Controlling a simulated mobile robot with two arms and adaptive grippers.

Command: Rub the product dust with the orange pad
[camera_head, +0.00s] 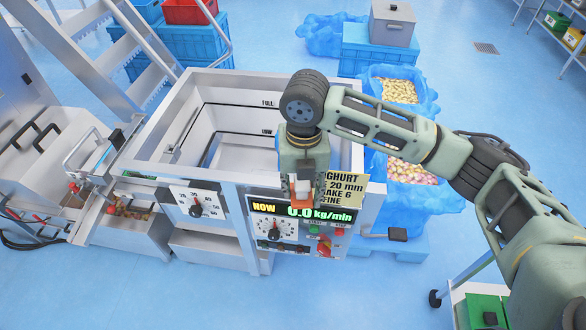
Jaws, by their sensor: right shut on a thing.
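My right arm comes in from the right and reaches to the front of the white machine. My right gripper (302,186) points down over the top of the control panel (262,228). It is shut on the orange pad (301,196), of which only a small part shows between the fingers. The pad is close to the display reading "NOW 0.0 kg/min"; I cannot tell whether it touches the panel. I cannot make out the product dust; the gripper and wrist cover part of the panel and the yellow sign (343,190). My left gripper is not in view.
The open hopper (183,100) lies behind the panel, with "FULL" and "LOW" marks inside. A dial (196,209) is left of the display. Blue-lined bins of snacks (398,92) stand behind my right arm. A metal ladder (95,48) rises at left. Front floor is mostly clear.

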